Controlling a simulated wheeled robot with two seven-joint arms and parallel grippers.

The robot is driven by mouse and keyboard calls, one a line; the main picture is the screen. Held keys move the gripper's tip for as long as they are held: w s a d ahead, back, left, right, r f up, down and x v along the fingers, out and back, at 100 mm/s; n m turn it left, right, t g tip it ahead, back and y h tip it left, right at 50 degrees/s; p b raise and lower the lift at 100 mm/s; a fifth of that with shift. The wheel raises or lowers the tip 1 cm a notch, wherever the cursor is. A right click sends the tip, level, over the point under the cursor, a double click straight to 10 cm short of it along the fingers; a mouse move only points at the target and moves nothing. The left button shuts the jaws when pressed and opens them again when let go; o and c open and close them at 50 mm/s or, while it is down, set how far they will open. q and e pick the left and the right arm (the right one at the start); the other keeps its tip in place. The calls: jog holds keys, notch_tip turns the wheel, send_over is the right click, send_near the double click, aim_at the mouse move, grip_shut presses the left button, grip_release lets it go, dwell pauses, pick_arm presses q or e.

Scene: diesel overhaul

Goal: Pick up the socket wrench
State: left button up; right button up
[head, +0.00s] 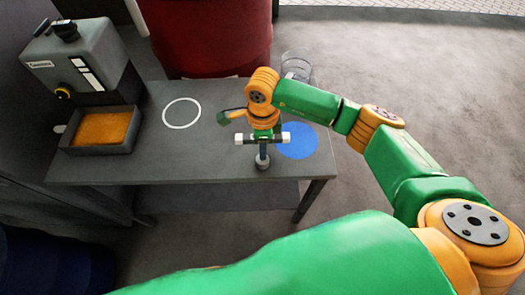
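A dark, short-handled tool with a round end, which looks like the socket wrench (262,161), shows at the front of the grey table, directly below my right gripper. My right gripper (262,139) points down over it, with its two pale fingers spread wide to the left and right of the tool's shaft. The fingers look apart from the shaft. The upper part of the tool is hidden by the gripper and wrist. I cannot tell whether the tool touches the tabletop. My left gripper is not in view.
The grey table (200,150) carries a blue disc (300,142) right of the gripper and a white ring marking (181,127) to the left. A grey machine (85,55) and an orange-lined tray (103,148) stand at left. A red drum (210,35) is behind.

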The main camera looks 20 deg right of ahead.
grip_shut()
dwell(1.1)
